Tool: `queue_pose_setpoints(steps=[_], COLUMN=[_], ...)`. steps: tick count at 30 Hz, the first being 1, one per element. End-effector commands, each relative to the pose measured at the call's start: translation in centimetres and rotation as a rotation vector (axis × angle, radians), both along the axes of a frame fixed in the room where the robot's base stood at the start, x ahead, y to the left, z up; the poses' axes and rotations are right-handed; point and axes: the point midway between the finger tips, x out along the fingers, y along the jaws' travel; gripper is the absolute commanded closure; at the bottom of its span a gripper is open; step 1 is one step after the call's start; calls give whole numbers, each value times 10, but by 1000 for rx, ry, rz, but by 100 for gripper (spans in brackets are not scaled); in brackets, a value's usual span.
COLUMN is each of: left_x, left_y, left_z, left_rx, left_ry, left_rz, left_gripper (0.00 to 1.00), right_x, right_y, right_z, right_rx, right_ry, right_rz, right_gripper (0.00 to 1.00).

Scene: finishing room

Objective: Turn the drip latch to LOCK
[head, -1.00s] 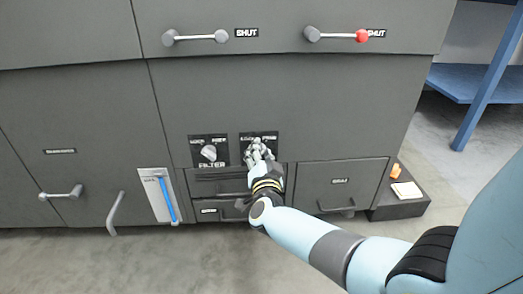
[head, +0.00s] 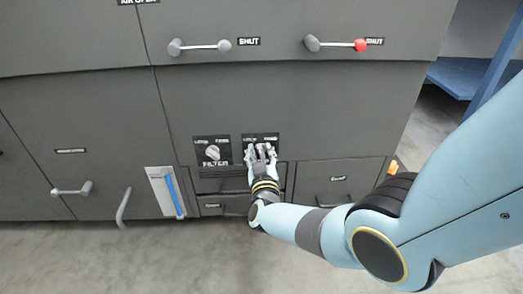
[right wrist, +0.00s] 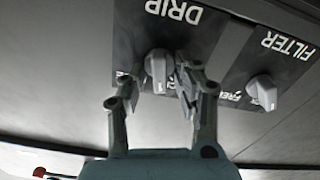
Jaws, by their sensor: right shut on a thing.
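The drip latch (right wrist: 160,68) is a grey knob on a black plate marked DRIP (right wrist: 178,22), upside down in the right wrist view. A pale mark on the knob's lower end points down in that view, between the side words, which the fingers partly cover. My right gripper (right wrist: 160,82) has one finger on each side of the knob and is shut on it. In the head view my right gripper (head: 261,153) covers most of the drip plate (head: 262,138), and the knob is hidden there. My left gripper is not in view.
A similar filter knob (head: 212,153) sits just left of the drip plate. Below are drawers with handles (head: 341,204); above are two bar handles (head: 200,46) beside SHUT labels. A blue-striped gauge (head: 167,192) is at the lower left. Open floor (head: 150,260) lies in front.

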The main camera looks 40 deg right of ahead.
Motion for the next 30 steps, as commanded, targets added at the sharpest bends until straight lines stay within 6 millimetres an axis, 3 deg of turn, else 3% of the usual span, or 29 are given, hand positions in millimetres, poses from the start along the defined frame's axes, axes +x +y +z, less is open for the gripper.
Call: queue_pose_setpoints(steps=[15, 30], left_x=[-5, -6], left_y=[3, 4], left_z=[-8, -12], left_rx=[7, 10], left_ry=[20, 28], left_rz=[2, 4], left_gripper=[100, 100], right_x=[0, 0], right_y=[3, 3], right_z=[-3, -4], right_rx=[-342, -445], right_ry=[215, 278], right_rz=[2, 2], right_gripper=[100, 100])
